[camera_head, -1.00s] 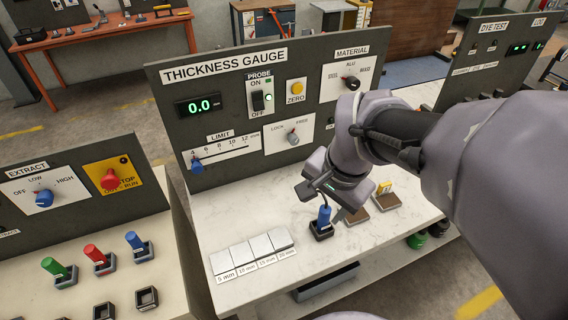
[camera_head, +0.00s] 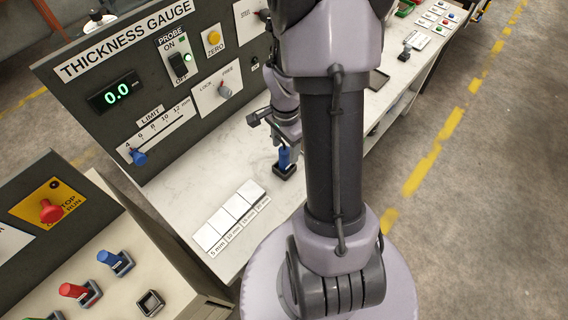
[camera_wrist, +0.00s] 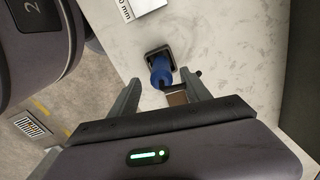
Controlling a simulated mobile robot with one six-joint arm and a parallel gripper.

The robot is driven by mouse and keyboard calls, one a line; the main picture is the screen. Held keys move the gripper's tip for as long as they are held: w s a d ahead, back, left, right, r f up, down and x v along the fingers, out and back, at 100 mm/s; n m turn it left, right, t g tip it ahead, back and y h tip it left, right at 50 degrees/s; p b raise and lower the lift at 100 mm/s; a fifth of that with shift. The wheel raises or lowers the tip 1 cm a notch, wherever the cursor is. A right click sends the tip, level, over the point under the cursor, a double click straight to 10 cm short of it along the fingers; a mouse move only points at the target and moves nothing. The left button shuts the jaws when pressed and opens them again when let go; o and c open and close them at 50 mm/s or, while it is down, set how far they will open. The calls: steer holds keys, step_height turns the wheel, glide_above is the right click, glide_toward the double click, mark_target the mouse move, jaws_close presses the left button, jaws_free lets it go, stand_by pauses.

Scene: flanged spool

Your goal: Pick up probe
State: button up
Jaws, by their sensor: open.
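The probe (camera_head: 284,157) is a blue cylinder standing upright in a small black square holder (camera_head: 285,171) on the white marbled bench. It also shows in the wrist view (camera_wrist: 160,70), with the holder (camera_wrist: 158,53) around its far end. My gripper (camera_head: 286,142) is above the probe in the head view, partly hidden by my arm. In the wrist view my gripper (camera_wrist: 160,90) is open, with one finger on each side of the probe's near end. I cannot tell whether either finger touches it.
The thickness gauge panel (camera_head: 120,130) stands behind the bench. Several thickness plates (camera_head: 228,216) lie left of the holder. A control bench (camera_head: 115,290) with coloured pegs is at lower left.

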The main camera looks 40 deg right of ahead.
mark_target(284, 160)
step_height(284, 160, down, 5)
steer(key=shift+w+b, duration=0.15)
steer(key=shift+b, duration=0.65)
steer(key=shift+r, duration=0.1)
steer(key=shift+a, duration=0.1)
steer(key=shift+c, duration=0.5)
jaws_close()
steer(key=shift+r, duration=0.1)
